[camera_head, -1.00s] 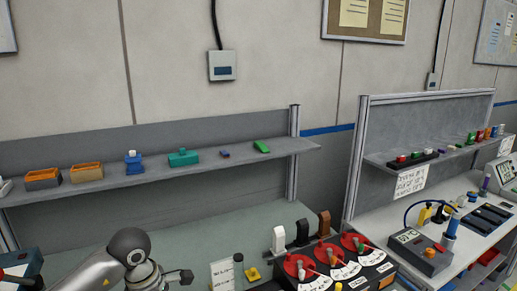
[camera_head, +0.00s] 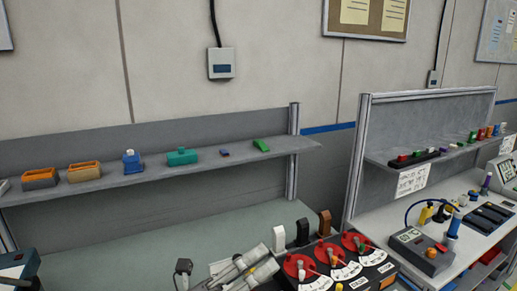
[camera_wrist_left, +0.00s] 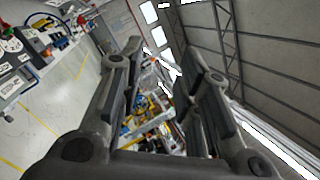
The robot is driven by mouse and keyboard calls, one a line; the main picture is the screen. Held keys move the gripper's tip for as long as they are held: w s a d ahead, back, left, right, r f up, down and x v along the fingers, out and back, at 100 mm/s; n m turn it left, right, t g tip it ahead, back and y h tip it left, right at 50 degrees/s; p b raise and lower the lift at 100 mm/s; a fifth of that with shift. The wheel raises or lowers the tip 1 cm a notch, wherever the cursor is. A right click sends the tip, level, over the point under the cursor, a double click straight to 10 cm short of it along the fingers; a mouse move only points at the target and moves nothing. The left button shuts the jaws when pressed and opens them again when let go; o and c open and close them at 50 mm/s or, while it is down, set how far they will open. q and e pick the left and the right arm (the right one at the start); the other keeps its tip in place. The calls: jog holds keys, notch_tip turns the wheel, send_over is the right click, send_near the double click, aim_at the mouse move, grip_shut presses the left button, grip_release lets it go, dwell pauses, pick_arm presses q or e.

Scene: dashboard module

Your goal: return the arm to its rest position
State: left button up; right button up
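My left gripper (camera_head: 250,267) shows at the bottom edge of the head view, with its grey fingers pointing up and right, in front of or beside the dashboard module (camera_head: 378,277). I cannot tell whether they touch. In the left wrist view the two fingers of the left gripper (camera_wrist_left: 163,72) stand well apart with nothing between them. The module is a black box with red round dials, white scales and levers. Its lower part is cut off by the frame. My right gripper is not in view.
A grey shelf (camera_head: 120,182) carries orange bins, a blue part and green parts above the bench (camera_head: 130,228). A white and a brown lever stand behind the module. A second bench (camera_head: 470,235) with a meter box (camera_head: 420,250) stands at the right. The bench's middle is clear.

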pick_arm(q)
jog(key=w+a+f+n+t+y, duration=0.3)
jog(key=a+n+t+y, duration=0.2)
jog(key=a+n+y, duration=0.45)
jog(key=w+a+f+n+t+y, duration=0.25)
jog(key=a+n+t+y, duration=0.3)
jog(key=n, duration=0.75)
jog(key=s+a+f+n+g+y, duration=0.3)
jog(key=f+n+g, duration=0.1)
jog(key=f, duration=0.3)
jog(key=s+a+f+n+g+y, duration=0.3)
jog(key=f+n, duration=0.1)
jog(key=f, duration=0.4)
jog(key=s+f+n+g+h, duration=0.1)
jog(key=s+f+n+g, duration=0.1)
jog(key=s+f+g, duration=0.6)
jog(key=s+f+n+g, duration=0.3)
jog(key=s+f, duration=0.2)
jog(key=s, duration=0.7)
notch_tip(320, 180, down, 32)
jog(key=s+f+b, duration=0.1)
jog(key=s+b, duration=0.1)
jog(key=b, duration=0.4)
jog(key=s+a+f+g+b, duration=0.2)
jog(key=s+f+b, duration=0.2)
jog(key=s+f, duration=1.2)
notch_tip(320, 180, down, 3)
jog(key=shift+a+f+m, duration=0.1)
jog(key=shift+a+m, duration=0.1)
jog(key=shift+m, duration=0.15)
